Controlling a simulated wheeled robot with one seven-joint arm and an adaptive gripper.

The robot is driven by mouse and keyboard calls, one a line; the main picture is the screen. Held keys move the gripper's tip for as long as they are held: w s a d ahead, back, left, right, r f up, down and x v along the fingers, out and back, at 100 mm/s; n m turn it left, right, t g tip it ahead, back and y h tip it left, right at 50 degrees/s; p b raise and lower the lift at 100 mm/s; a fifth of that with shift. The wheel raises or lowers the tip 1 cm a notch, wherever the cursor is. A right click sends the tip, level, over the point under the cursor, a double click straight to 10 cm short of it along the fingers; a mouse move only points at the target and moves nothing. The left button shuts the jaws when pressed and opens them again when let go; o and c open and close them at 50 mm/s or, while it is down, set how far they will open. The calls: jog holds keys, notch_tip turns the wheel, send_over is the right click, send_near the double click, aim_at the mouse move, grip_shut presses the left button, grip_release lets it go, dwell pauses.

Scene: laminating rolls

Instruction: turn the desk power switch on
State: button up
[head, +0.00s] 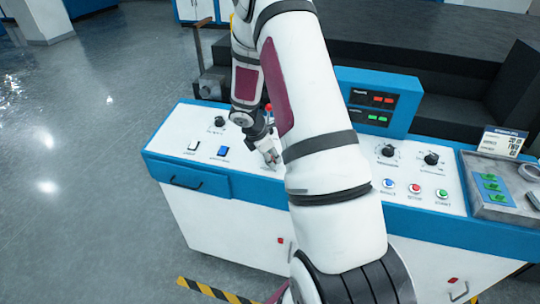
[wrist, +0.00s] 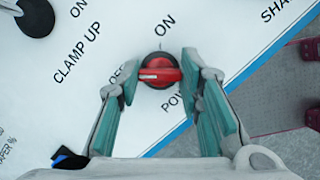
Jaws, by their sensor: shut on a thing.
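The power switch (wrist: 161,71) is a red rotary knob on the white desk panel, in the wrist view. Its grip bar lies roughly level in the picture, with a pale mark at its left end, toward the OFF label (wrist: 123,72). The ON label (wrist: 165,24) is above the knob, and the POWER label below is partly covered by a finger. My gripper (wrist: 160,80) has one finger on each side of the knob and is shut on it. In the head view my gripper (head: 269,156) reaches down to the panel and the knob is hidden.
The desk panel (head: 185,119) also carries black knobs (head: 388,151), a blue rocker (head: 223,151), a white rocker (head: 193,145) and coloured buttons (head: 414,188). A blue display box (head: 375,100) rises behind. My arm crosses the middle of the desk.

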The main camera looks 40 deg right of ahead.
jog(key=shift+m, duration=0.5)
jog(key=m+b, duration=0.1)
jog(key=m, duration=0.2)
jog(key=shift+w+g, duration=0.15)
jog(key=shift+g, duration=0.25)
jog(key=m+g+y+b, duration=0.1)
jog(key=m+b, duration=0.1)
jog(key=m, duration=0.5)
jog(key=m+y+b, duration=0.1)
jog(key=m, duration=0.2)
jog(key=shift+d+y+b, duration=0.1)
jog(key=shift+y+b, duration=0.2)
jog(key=shift+m+y+b, duration=0.5)
jog(key=shift+m+b, duration=0.05)
jog(key=shift+m, duration=1.65)
jog(key=o, duration=1.2)
jog(key=shift+c, duration=0.2)
notch_tip(320, 180, up, 12)
jog(key=w, duration=0.2)
jog(key=shift+a, duration=0.4)
